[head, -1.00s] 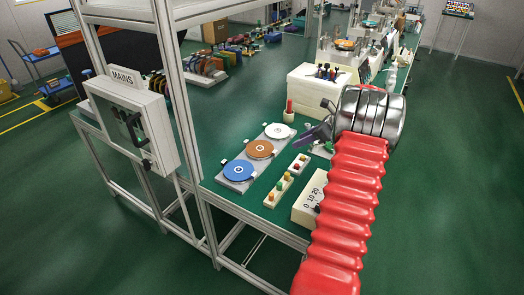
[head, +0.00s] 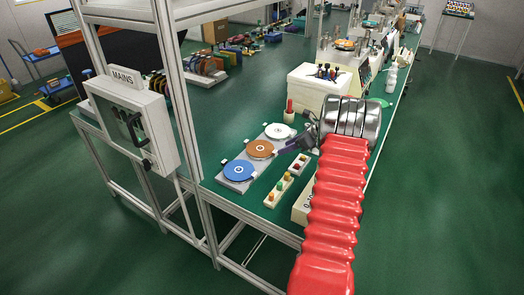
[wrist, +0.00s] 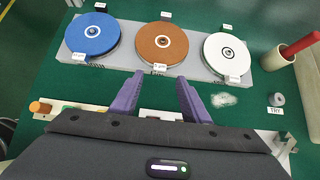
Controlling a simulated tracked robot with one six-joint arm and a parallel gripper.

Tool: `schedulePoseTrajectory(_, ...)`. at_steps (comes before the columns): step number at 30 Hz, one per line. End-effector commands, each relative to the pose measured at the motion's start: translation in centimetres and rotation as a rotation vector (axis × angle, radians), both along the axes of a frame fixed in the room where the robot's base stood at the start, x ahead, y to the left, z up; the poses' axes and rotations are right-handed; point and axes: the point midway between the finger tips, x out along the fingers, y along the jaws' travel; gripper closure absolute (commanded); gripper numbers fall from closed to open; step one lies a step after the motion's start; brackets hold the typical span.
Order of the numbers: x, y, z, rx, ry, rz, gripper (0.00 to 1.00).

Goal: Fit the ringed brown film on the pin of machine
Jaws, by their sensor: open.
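The ringed brown film (head: 260,149) lies in the middle of a grey rack, between a blue film (head: 239,170) and a white film (head: 278,131). In the wrist view the brown film (wrist: 162,43) is a round disc with a white ring at its centre and a small label at its near edge. My gripper (head: 290,145) is just right of the rack. Its purple fingers (wrist: 155,84) are apart and empty, pointing toward the brown film and short of its near edge. I cannot make out the machine's pin clearly.
The grey rack (wrist: 120,66) holds the films. A strip with coloured knobs (head: 278,190) lies in front. A red stick in a white pot (head: 289,112) stands behind. A white machine box (head: 317,90) stands farther along the bench. A frame post stands at left.

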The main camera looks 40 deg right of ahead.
Motion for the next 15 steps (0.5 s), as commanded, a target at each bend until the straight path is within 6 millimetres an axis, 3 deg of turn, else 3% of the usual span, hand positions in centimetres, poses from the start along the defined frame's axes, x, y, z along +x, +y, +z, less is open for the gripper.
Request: schedulePoseTrajectory(15, 3.2, 1.0, -3.7, 0.000, 0.000, 0.000, 0.58)
